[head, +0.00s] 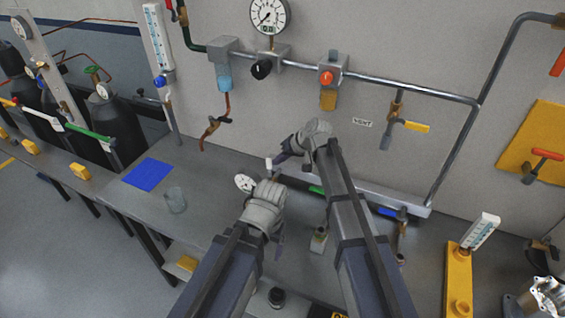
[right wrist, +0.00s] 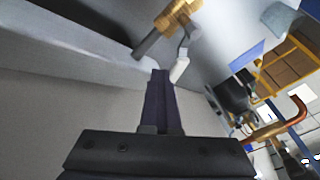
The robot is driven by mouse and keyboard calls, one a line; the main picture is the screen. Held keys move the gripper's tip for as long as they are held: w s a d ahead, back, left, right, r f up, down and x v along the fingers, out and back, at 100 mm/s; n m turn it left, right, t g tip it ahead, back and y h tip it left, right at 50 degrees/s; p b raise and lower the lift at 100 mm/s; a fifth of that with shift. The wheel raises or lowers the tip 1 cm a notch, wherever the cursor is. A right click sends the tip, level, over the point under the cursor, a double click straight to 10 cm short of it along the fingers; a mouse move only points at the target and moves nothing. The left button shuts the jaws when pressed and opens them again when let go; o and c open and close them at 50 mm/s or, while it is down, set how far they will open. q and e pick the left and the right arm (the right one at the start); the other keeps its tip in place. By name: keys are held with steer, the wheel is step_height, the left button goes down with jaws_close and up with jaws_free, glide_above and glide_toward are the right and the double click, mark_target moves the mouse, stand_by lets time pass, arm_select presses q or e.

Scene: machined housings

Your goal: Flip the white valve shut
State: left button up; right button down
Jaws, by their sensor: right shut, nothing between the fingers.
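The white valve handle (head: 269,163) shows as a short white tip beside my right gripper in the head view; the gripper hides most of its valve. In the right wrist view the white handle (right wrist: 180,70) hangs on a bent grey lever from a brass valve body (right wrist: 176,14). My right gripper (head: 283,157) is shut and empty. Its fingertips (right wrist: 160,75) are just left of the white handle in the wrist view; I cannot tell whether they touch. My left gripper (head: 277,240) is lower, over the bench, apart from the valve; its finger opening is unclear.
A green handle (head: 317,190) and a blue handle (head: 387,211) sit along the same grey manifold (head: 345,186). A small dial gauge (head: 244,183) is beside my left wrist. A clear cup (head: 175,200) and a blue sheet (head: 148,174) lie left on the bench. Pipes run above.

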steer(key=a+n+g, duration=0.1)
steer(key=n, duration=0.1)
steer(key=w+a+n+g, duration=0.1)
steer(key=shift+n+g+y, duration=0.3)
steer(key=shift+n+y, duration=0.1)
steer(key=a+n+g, duration=0.2)
steer(key=n, duration=0.1)
steer(key=shift+s, duration=0.1)
steer(key=shift+s+a+n, duration=0.15)
steer(key=shift+s+n, duration=0.1)
steer(key=shift+n, duration=0.15)
steer(key=shift+s+a, duration=0.3)
steer(key=shift+a, duration=0.5)
steer(key=shift+s+a, duration=0.1)
steer(key=shift+a, duration=0.05)
arm_select(q)
step_height(320, 180, up, 10)
steer(key=p, duration=1)
arm_select(e)
step_height(320, 180, up, 10)
glide_above(268, 161)
steer(key=s+a, duration=0.1)
steer(key=a, duration=0.2)
steer(key=shift+s+d, duration=0.2)
steer(key=shift+d, duration=0.05)
